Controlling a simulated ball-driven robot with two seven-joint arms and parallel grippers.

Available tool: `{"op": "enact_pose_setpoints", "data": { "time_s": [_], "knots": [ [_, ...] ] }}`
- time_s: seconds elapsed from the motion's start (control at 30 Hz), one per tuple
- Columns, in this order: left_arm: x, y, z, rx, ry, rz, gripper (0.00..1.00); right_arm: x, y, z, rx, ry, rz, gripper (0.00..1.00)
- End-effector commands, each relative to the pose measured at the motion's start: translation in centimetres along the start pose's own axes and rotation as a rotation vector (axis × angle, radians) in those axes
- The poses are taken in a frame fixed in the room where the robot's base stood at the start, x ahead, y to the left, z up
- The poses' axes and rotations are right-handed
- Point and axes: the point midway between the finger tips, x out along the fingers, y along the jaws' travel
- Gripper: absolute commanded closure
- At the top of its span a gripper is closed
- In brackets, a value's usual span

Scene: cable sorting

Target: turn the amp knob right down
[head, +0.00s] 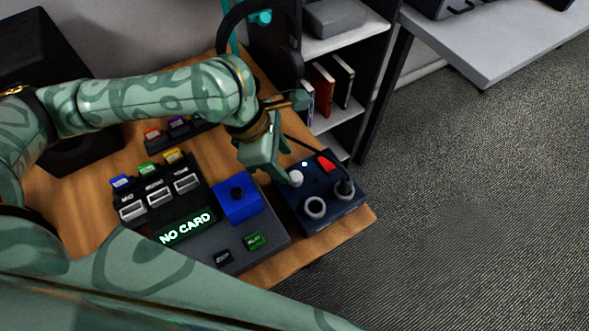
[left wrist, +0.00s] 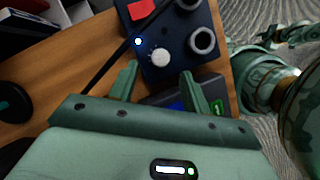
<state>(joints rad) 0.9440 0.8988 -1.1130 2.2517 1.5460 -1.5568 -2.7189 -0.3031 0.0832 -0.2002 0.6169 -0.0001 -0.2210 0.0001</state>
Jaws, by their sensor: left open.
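The amp (head: 331,211) is a dark blue box at the right end of the wooden desk. Its pale round knob (head: 296,178) sits on top, beside a small lit light. In the left wrist view the knob (left wrist: 160,57) lies just beyond the fingertips, roughly between their lines. Which way the knob points is too small to tell. My right gripper is not seen.
The amp also has a red part (head: 326,163) and two ring-shaped sockets (head: 315,208). A black cable runs close by. Left of it stands a grey console (head: 277,236) with a blue block (head: 237,202) and a "NO CARD" display (head: 187,226). A shelf (head: 340,38) stands behind.

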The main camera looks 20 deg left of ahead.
Motion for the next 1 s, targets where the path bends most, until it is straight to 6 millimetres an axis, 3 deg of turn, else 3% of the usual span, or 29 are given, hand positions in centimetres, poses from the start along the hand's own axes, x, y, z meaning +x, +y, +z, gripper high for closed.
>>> {"op": "enact_pose_setpoints", "data": {
  "time_s": [0.03,0.23,0.63,0.67,0.8,1.0],
  "knots": [
    [1.7,-0.1,-0.2,-0.002,0.001,-0.007,0.52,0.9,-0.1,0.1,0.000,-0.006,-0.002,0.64],
    [4.6,0.0,-0.1,0.000,0.001,-0.003,0.52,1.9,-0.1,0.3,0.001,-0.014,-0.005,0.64],
    [5.3,0.0,0.0,0.000,0.000,0.002,0.52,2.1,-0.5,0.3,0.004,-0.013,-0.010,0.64],
    [5.3,0.0,0.0,0.000,0.000,0.002,0.55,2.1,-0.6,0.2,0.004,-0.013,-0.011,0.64],
    [5.3,0.0,0.0,0.000,0.000,0.002,0.94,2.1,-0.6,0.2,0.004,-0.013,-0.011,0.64],
    [5.2,0.0,0.0,-0.003,0.000,0.003,0.97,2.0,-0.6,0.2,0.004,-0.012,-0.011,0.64]
  ]
}}
